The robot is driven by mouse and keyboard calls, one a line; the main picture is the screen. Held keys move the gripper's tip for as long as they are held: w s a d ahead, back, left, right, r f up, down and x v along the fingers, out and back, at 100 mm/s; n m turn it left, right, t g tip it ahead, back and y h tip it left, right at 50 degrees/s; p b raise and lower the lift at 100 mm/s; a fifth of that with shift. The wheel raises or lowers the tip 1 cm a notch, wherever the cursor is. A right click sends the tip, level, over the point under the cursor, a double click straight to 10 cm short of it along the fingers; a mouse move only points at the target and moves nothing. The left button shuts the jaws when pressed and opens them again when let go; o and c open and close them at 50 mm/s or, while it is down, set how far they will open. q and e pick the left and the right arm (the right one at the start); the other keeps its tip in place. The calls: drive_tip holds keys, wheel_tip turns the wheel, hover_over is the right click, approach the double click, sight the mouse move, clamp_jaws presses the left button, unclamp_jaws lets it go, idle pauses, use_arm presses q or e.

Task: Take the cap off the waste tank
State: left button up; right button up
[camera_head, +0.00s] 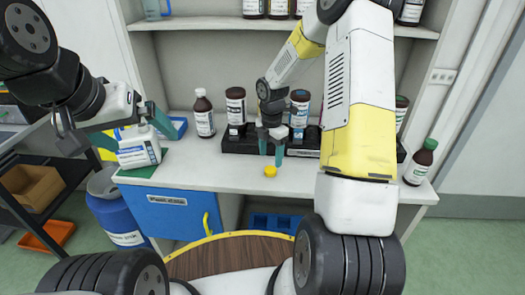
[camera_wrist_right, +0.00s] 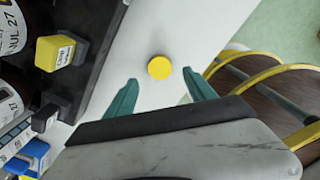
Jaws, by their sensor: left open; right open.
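A white labelled jug (camera_head: 138,150) stands on a green mat (camera_head: 138,172) at the left of the counter. My left gripper (camera_head: 130,128) is open, its teal fingers around or beside the jug's upper part; the jug's top is partly hidden. A blue drum (camera_head: 118,218) with a grey lid (camera_head: 102,181) stands on the floor below; I cannot tell which of the two is the waste tank. A round yellow cap (camera_head: 270,171) lies on the counter. My right gripper (camera_head: 271,152) is open and empty; in the right wrist view the cap (camera_wrist_right: 159,67) shows just beyond, between its fingertips (camera_wrist_right: 160,80).
A black rack (camera_head: 240,145) with several bottles stands behind my right gripper. Brown bottles stand at its left (camera_head: 204,118) and at the counter's right end (camera_head: 419,163). The counter's front middle is mostly clear.

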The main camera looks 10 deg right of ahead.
wheel_tip(320, 180, up, 6)
wheel_tip(320, 180, up, 8)
drive_tip(key=m+t, duration=0.1)
drive_tip(key=m, duration=0.3)
hover_over(270, 170)
drive_tip(key=s, duration=0.3)
drive_tip(key=s+a+r+m+t+y, duration=0.1)
drive_tip(key=s+r+m+t, duration=0.1)
drive_tip(key=s+r+m, duration=0.5)
drive_tip(key=s+a+r+m+t+y, duration=0.1)
drive_tip(key=s+r+m+t, duration=0.2)
drive_tip(key=s+r+m, duration=0.4)
drive_tip(key=s+m, duration=0.5)
drive_tip(key=s, duration=0.2)
